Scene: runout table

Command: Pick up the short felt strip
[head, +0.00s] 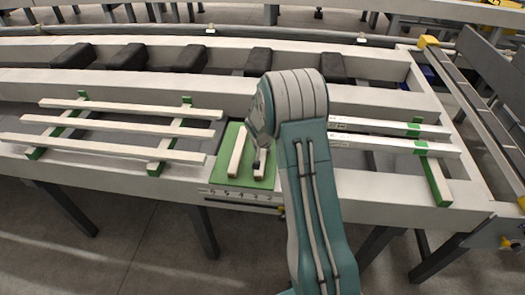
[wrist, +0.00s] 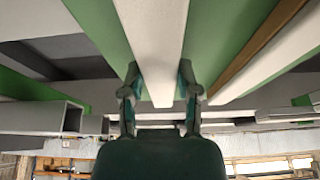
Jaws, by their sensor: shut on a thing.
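The short felt strip (wrist: 155,45) is a pale, flat-topped bar in the middle of the wrist view. My gripper (wrist: 160,82) has one finger on each side of it, near its end, and is shut on it. In the head view my gripper (head: 257,166) is low over a green pad (head: 213,172), at the right-hand pale strip (head: 270,171); my arm hides part of this strip. A second pale strip (head: 237,152) lies to the left on the pad. I cannot tell whether the held strip touches the pad.
Several long pale bars (head: 110,126) lie across green bearers (head: 40,150) at the left. Grey metal lengths (head: 385,142) lie on green bearers (head: 437,180) at the right. Several black blocks (head: 124,57) sit along the back. A pale table rail (head: 110,178) runs along the front.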

